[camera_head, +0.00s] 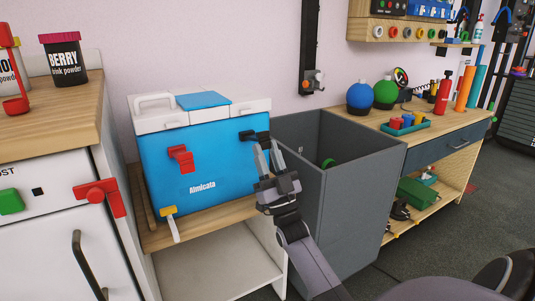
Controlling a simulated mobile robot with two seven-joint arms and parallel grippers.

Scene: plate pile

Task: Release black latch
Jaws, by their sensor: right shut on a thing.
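A blue and white cooler (205,175) marked "Almicata" stands on a wooden shelf at the left centre of the head view. The black latch (249,134) is at the upper right of its front, just under the white lid (222,114). My right gripper (268,145) reaches up from the bottom right and is shut on the black latch at its right end. Its fingers partly cover the latch there. A red latch (181,158) sits on the front's left half. The lid looks closed. My left gripper is not in view.
A deep grey bin (345,210) stands right beside the cooler and my right arm. A white cabinet with a wooden top (60,120) is close on the left. A workbench (445,140) with bottles and tools runs along the right. The grey floor (480,235) at right is mostly clear.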

